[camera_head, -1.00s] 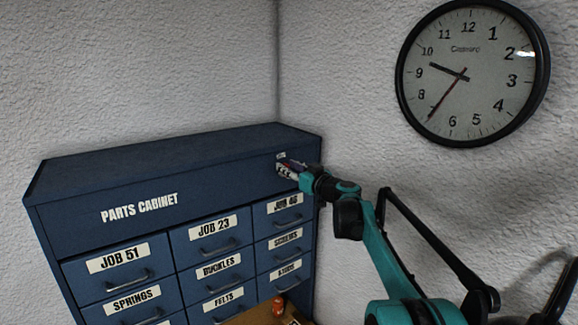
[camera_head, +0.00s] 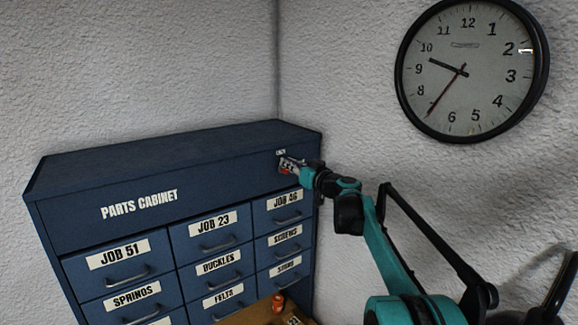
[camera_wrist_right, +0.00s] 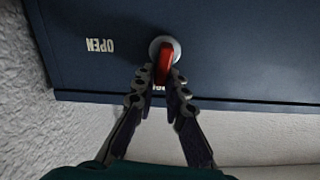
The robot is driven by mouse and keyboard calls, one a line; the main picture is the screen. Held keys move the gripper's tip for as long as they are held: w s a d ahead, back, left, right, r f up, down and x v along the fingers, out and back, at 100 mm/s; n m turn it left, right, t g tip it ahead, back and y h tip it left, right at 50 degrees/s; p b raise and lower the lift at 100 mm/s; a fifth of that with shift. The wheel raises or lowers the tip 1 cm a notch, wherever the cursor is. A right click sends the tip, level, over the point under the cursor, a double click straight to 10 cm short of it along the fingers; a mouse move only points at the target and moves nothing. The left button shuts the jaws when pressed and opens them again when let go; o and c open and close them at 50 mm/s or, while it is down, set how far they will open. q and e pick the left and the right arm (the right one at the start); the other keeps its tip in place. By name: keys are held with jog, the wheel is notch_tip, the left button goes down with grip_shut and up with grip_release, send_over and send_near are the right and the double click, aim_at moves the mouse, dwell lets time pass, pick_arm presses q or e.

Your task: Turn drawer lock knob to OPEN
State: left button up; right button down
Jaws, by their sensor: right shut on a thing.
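The blue parts cabinet (camera_head: 100,220) stands in the corner. Its lock knob (camera_wrist_right: 165,58) has a red handle on a round pale plate. The word OPEN (camera_wrist_right: 99,45) is printed on the cabinet, to the left of the knob in the right wrist view, where it appears upside down. Another label below the knob is mostly hidden by my fingers. My right gripper (camera_wrist_right: 160,82) is shut on the red handle, which points down toward my wrist with a slight tilt. In the head view my right gripper (camera_head: 291,166) is at the cabinet's upper right front. My left gripper is out of view.
A wall clock (camera_head: 472,72) hangs at upper right.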

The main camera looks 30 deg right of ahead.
jog(key=shift+w+d+f+m+b, duration=0.1)
jog(key=shift+d+f+m+b, duration=0.45)
jog(key=shift+m, duration=2.15)
jog(key=shift+s+d+f+m+b, duration=0.1)
jog(key=shift+d+f+m+b, duration=0.4)
jog(key=shift+m, duration=2.2)
jog(key=shift+w+d+f+m+b, duration=0.2)
jog(key=shift+m+b, duration=0.65)
jog(key=shift+m, duration=1.85)
jog(key=shift+s+a+f, duration=0.1)
jog(key=c, duration=1.6)
grip_release()
jog(key=shift+o, duration=0.2)
jog(key=shift+s, duration=0.1)
jog(key=s+d, duration=0.1)
jog(key=s, duration=1)
jog(key=shift+s, duration=0.4)
